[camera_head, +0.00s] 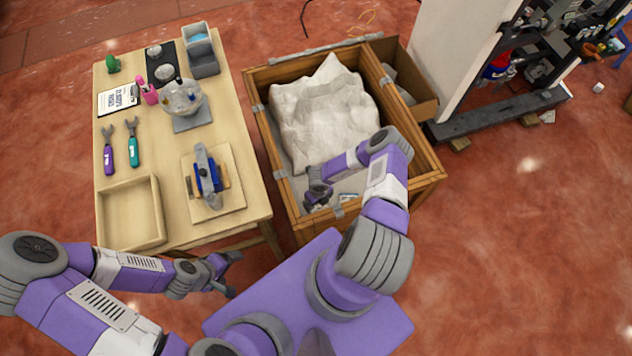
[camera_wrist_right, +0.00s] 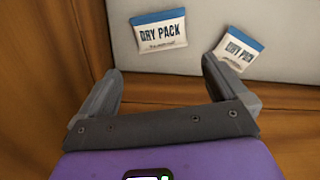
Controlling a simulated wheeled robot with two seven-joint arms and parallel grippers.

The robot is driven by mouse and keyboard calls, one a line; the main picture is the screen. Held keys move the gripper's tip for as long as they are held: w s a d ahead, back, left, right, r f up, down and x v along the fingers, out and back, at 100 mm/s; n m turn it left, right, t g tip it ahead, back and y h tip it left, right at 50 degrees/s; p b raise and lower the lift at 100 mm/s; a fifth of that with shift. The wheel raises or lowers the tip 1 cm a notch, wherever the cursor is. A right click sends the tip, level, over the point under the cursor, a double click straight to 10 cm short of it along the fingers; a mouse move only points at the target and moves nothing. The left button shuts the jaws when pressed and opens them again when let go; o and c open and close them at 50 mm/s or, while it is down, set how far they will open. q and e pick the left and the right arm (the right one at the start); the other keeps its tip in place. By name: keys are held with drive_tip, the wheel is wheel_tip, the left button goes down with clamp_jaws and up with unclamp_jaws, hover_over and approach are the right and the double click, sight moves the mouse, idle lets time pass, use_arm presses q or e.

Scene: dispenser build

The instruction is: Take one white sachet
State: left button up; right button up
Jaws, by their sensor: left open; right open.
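A white sachet (camera_wrist_right: 160,42) with a blue top band and the words "DRY PACK" lies flat on a pale surface inside the wooden crate (camera_head: 292,212). A second, similar sachet (camera_wrist_right: 238,54) lies tilted to its right. In the head view a small sachet (camera_head: 348,197) shows at the crate's near end, partly hidden by my arm. My right gripper (camera_head: 318,196) is down inside the crate. In the right wrist view its open, empty fingers (camera_wrist_right: 160,72) are below the first sachet, and the right finger is close to the second. My left gripper (camera_head: 228,276) is open, beside the table's near edge.
A large white crumpled sack (camera_head: 325,110) fills most of the crate. Crate walls enclose the right gripper. The wooden table (camera_head: 235,150) at left holds a tray (camera_head: 132,212), a clipboard (camera_head: 118,99), a glass bowl (camera_head: 182,98) and tools.

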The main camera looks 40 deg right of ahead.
sight(318, 207)
drive_tip(key=f+b, duration=0.2)
drive_tip(key=f, duration=0.2)
drive_tip(key=f+b, duration=0.2)
drive_tip(key=f, duration=0.2)
drive_tip(key=shift+w+d+f+b, duration=0.2)
drive_tip(key=shift+f+b, duration=0.15)
drive_tip(key=shift+b, duration=0.05)
drive_tip(key=shift+c, duration=0.5)
drive_tip(key=c, duration=1)
